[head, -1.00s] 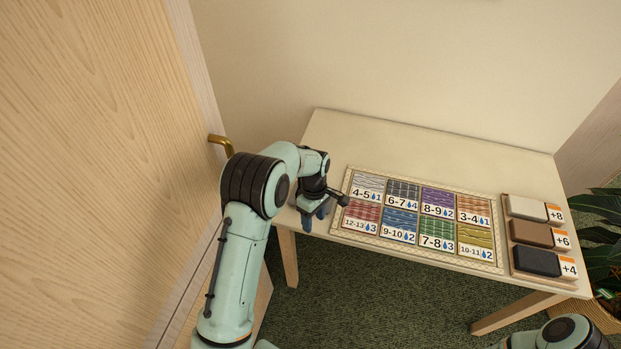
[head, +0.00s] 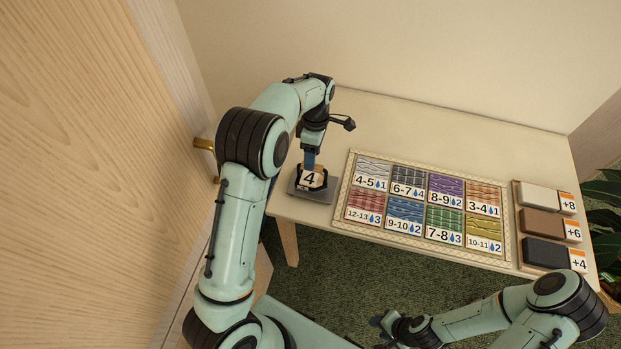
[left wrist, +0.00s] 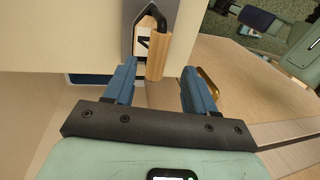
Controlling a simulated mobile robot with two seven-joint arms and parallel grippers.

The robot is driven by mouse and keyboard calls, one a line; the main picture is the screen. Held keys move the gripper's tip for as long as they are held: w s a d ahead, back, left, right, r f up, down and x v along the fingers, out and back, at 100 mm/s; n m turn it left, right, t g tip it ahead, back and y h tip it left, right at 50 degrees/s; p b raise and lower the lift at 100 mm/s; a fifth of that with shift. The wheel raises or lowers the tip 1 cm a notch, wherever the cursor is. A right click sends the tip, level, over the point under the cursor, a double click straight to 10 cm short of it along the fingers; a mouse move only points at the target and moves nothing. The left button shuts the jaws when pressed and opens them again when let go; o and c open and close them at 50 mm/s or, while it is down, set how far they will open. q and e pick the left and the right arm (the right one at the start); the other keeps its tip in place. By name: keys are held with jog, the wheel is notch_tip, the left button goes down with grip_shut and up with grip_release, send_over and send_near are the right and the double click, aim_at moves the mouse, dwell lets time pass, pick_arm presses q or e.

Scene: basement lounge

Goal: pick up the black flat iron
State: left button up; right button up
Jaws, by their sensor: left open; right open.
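The black flat iron (head: 310,180), with a white face marked "4", stands on a dark grey plate (head: 322,194) at the table's left end. In the left wrist view the iron (left wrist: 143,42) shows a curved black handle and a tan side, just beyond the fingertips. My left gripper (head: 309,163) is at the iron in the head view, partly hiding it. In the left wrist view this gripper (left wrist: 160,75) is open, with nothing held between its blue fingers. My right gripper (head: 380,322) is open, low in front of the table and away from the iron.
A framed board (head: 340,205) of numbered coloured tiles lies right of the iron. A rack (head: 518,222) with white, brown and black blocks is at the table's right end. A wooden door (head: 80,150) with a brass handle (head: 203,144) is close on the left. The table's back is clear.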

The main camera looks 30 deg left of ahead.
pick_arm(q)
jog(key=shift+f, duration=0.6)
send_over(307, 181)
jog(key=w, duration=0.1)
jog(key=f, duration=0.4)
jog(key=shift+d+f, duration=0.25)
jog(key=shift+f, duration=0.05)
jog(key=shift+w, duration=0.1)
jog(key=c, duration=0.9)
jog(key=shift+r, duration=0.1)
grip_shut()
jog(key=shift+r, duration=0.1)
